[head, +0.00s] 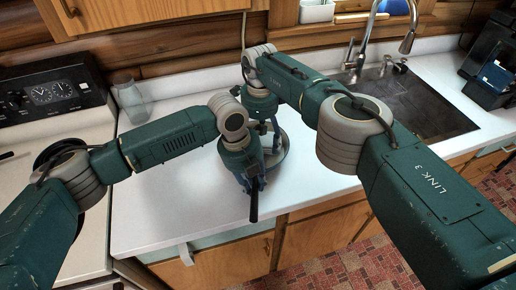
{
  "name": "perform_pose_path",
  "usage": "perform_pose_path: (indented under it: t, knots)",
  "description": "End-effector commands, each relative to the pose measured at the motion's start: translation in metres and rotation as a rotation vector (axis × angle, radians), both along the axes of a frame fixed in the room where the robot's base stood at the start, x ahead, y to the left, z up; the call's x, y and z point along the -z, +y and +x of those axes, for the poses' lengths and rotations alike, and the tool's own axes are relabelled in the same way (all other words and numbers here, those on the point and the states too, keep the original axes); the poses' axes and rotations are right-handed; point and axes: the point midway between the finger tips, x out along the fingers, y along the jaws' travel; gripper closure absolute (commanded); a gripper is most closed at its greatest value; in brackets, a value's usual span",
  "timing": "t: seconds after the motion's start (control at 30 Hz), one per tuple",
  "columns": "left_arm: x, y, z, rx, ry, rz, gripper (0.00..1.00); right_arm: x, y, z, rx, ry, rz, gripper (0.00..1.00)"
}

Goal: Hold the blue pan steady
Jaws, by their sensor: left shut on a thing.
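The blue pan (285,161) sits on the white counter near its front edge, mostly hidden behind my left wrist. A dark handle (254,208) sticks out toward the front of the counter. My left gripper (255,182) points down at the near side of the pan and is shut on it, by the handle. My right arm reaches over to the far side of the pan. My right gripper (266,129) is above or at the pan's far part, small and partly covered, so its fingers cannot be made out.
A sink (425,105) with a tall faucet (368,40) is at the right. A clear glass jar (131,100) stands at the left beside the stove (50,92). A dark blue appliance (488,85) is at the far right. White counter (160,210) is free left of the pan.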

Motion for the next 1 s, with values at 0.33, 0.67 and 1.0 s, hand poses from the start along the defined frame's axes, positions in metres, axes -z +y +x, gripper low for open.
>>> perform_pose_path:
  t: [0.33,0.67,1.0]
  knots:
    - [0.000,0.000,0.000,0.001,-0.001,-0.001,1.00,0.001,0.002,-0.015,-0.004,-0.001,0.000,0.48]
    - [-0.002,-0.001,0.002,-0.001,-0.004,-0.002,1.00,0.002,0.004,-0.015,0.003,0.000,-0.001,0.48]
    - [-0.001,-0.001,0.000,0.001,-0.002,-0.001,1.00,0.000,0.000,0.000,0.001,0.000,0.000,0.48]
